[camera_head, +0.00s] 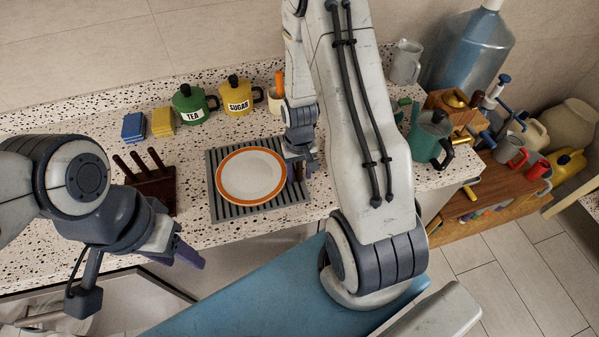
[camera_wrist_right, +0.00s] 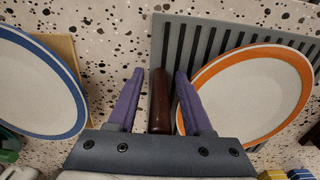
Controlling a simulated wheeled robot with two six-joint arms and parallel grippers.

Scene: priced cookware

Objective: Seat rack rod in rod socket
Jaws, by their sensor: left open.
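A dark brown rod (camera_wrist_right: 160,100) shows between the purple fingers of my right gripper (camera_wrist_right: 159,75) in the right wrist view. Narrow gaps show on both sides of the rod, so the gripper looks open around it. In the head view my right gripper (camera_head: 300,170) is low at the right edge of a grey ribbed rack (camera_head: 217,202); the rod cannot be made out there. I cannot make out a rod socket in either view. My left gripper (camera_head: 188,256) is open and empty in front of the counter.
An orange-rimmed plate (camera_head: 250,175) lies on the rack. A blue-rimmed plate (camera_wrist_right: 35,85) lies on the rod's other side. A dark block with handles (camera_head: 152,188), green TEA pot (camera_head: 190,107) and yellow SUGAR pot (camera_head: 237,98) stand nearby. My right arm hides part of the counter.

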